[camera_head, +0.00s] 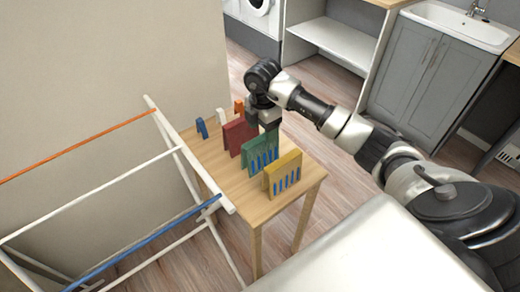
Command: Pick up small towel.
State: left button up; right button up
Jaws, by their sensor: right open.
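A small wooden table (228,178) carries several upright, thin coloured pieces. From back to front these include a dark red piece (236,136), a green piece with blue stripes (256,158) and a yellow piece with blue stripes (283,178). I cannot tell which of them, if any, is the small towel. My right gripper (262,128) reaches in from the right and points down over the table, open, close to the red and green pieces. Whether it touches them cannot be told. My left gripper is not in view.
A white drying rack (190,155) with orange and blue bars stands left of the table. Small blue (202,128), white (221,116) and orange (239,106) pieces stand at the table's back. Grey cabinets (425,75) with a sink (462,22) stand behind.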

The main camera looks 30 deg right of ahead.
aim_at(262, 137)
jog(key=shift+f, duration=0.4)
jog(key=shift+w+f, duration=0.15)
jog(key=shift+f, duration=0.2)
notch_tip(262, 137, down, 4)
jog(key=shift+r+p, duration=0.25)
jog(key=shift+p, duration=0.25)
jog(key=shift+f, duration=0.6)
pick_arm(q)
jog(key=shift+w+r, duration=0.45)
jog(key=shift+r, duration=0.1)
pick_arm(e)
jog(key=shift+r, duration=0.1)
jog(key=c, duration=1.1)
